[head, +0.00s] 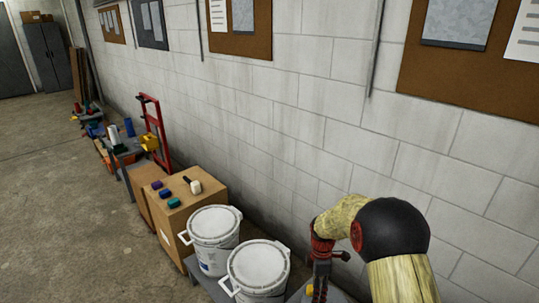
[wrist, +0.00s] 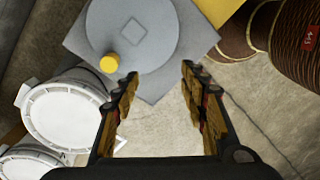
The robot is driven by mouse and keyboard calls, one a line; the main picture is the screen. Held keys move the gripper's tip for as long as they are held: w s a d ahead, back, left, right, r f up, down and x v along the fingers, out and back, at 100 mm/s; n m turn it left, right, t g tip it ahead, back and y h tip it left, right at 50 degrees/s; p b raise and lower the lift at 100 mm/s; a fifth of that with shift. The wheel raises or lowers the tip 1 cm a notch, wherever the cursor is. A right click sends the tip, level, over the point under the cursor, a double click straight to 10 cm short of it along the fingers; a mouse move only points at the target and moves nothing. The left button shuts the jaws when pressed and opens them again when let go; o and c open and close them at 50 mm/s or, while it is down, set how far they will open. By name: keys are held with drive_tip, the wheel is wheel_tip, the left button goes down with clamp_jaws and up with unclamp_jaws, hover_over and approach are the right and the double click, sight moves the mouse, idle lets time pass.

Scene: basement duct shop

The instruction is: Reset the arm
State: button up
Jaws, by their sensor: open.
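My arm (head: 398,235) reaches in from the bottom right of the head view, with pale wood-like links and a black joint. It bends over beside the wall, and my gripper (head: 319,275) hangs low to the right of two white buckets. In the wrist view my gripper (wrist: 161,75) is open, its two fingers spread wide with nothing between them. Beyond the fingertips lies a grey square plate with a round grey disc (wrist: 130,35) and a yellow knob (wrist: 108,64). I cannot tell how far below the fingers it is.
The nearer white bucket (head: 258,266) and the farther one (head: 214,238) stand left of my gripper. A cardboard box (head: 180,212) with small items on top stands beyond, then a red hand truck (head: 155,130). The block wall (head: 300,110) runs close behind. Open floor (head: 50,200) lies left.

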drive_tip(key=s+d+r+m+t, duration=0.1)
drive_tip(key=s+r+m+t, duration=0.2)
drive_tip(key=s+r+m, duration=0.6)
drive_tip(key=s+d+r+m+t, duration=0.1)
drive_tip(key=s+r+m+t, duration=0.3)
drive_tip(key=s+r, duration=1.7)
drive_tip(key=shift+r+m, duration=1.5)
drive_tip(key=shift+m, duration=0.9)
drive_tip(key=shift+d, duration=0.1)
